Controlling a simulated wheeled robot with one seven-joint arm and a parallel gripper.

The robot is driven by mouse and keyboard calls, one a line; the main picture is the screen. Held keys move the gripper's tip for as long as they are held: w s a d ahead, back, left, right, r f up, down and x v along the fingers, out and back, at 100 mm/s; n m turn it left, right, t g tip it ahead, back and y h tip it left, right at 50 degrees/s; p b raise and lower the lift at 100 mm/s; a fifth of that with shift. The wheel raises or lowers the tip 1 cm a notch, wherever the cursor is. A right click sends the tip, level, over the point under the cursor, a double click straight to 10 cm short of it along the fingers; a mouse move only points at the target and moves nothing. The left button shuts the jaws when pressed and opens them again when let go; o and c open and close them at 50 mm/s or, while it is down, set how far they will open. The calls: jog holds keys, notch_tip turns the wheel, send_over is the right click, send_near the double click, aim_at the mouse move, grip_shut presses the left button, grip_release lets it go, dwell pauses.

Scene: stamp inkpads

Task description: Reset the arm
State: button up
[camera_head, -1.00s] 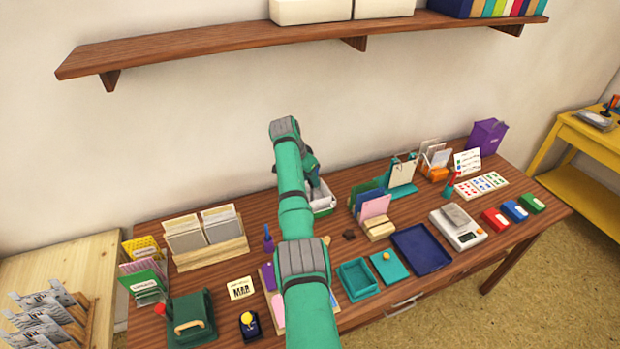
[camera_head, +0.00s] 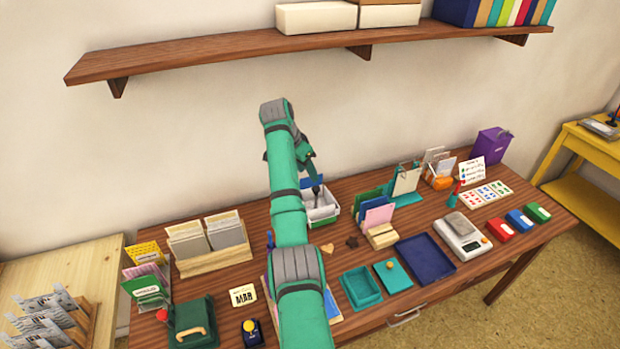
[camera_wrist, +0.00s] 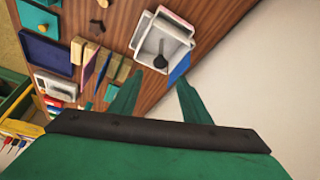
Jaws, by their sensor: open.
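My green arm reaches out over the table (camera_head: 225,283). In the wrist view my gripper (camera_wrist: 160,100) shows two green fingers spread apart with nothing between them. Beyond the fingertips is a white bin (camera_wrist: 162,40) with a dark-handled object (camera_wrist: 160,58) in it and a blue piece at its side. In the head view the gripper is partly hidden by my arm, above the same white bin (camera_head: 325,217).
Red (camera_head: 499,229), blue (camera_head: 519,219) and green (camera_head: 538,210) inkpads stand at the right, near a scale (camera_head: 463,237). A navy tray (camera_head: 424,258) and a teal tray (camera_head: 360,287) lie in front. A wooden shelf (camera_head: 230,50) hangs above.

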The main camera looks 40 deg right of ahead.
jog(key=shift+a+r, duration=0.25)
jog(key=shift+r, duration=0.4)
